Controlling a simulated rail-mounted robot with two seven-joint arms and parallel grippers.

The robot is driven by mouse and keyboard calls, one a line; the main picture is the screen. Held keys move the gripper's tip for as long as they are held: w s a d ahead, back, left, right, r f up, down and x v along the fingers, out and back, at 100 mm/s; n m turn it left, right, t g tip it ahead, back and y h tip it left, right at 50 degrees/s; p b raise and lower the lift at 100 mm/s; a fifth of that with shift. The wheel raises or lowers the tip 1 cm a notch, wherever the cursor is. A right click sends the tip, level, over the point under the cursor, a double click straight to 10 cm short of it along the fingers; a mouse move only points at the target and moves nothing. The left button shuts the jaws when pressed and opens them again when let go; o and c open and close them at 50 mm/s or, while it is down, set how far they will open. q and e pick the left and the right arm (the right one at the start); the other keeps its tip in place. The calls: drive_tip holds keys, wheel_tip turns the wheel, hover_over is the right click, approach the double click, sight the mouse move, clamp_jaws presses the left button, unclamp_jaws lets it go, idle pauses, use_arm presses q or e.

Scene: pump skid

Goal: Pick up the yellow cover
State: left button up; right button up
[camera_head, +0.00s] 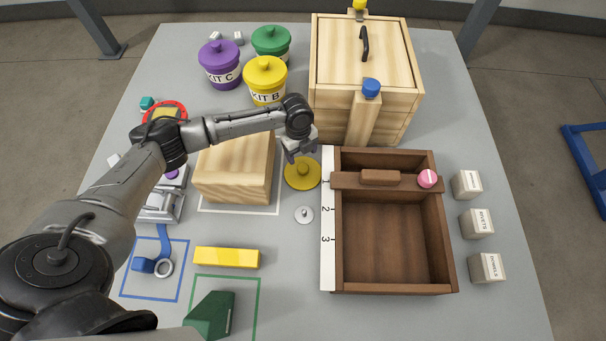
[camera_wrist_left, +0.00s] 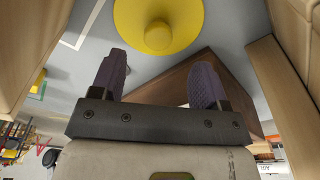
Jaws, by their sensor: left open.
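The yellow cover (camera_head: 302,173), a round disc with a central knob, lies on the grey table between the pale wooden block and the brown box. It also shows in the left wrist view (camera_wrist_left: 158,25), just beyond the fingertips. My left gripper (camera_head: 299,158) is above the cover's far edge and hides a little of it. In the left wrist view the gripper's two purple-grey fingers (camera_wrist_left: 162,62) are spread apart with nothing between them. The knob is outside the fingers, and I see no contact. My right gripper is not in view.
The pale wooden block (camera_head: 236,170) stands left of the cover and the brown box (camera_head: 392,240) right. The tall wooden crate (camera_head: 366,60) and yellow-lidded KIT B jar (camera_head: 265,80) are behind.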

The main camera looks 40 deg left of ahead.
sight(303, 167)
use_arm(q)
drive_tip(key=shift+d+f, duration=0.1)
drive_tip(key=shift+f, duration=0.75)
drive_tip(key=f+b, duration=0.2)
drive_tip(key=f, duration=0.1)
drive_tip(key=d+f+b, duration=0.1)
drive_tip(key=f+b, duration=0.1)
drive_tip(key=shift+s+d, duration=0.1)
drive_tip(key=shift+s, duration=0.25)
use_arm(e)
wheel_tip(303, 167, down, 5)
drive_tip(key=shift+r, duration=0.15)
use_arm(q)
drive_tip(key=shift+c, duration=0.3)
drive_tip(key=shift+c, duration=0.7)
drive_tip(key=c, duration=0.8)
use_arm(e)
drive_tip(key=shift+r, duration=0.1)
use_arm(q)
drive_tip(key=shift+r, duration=0.15)
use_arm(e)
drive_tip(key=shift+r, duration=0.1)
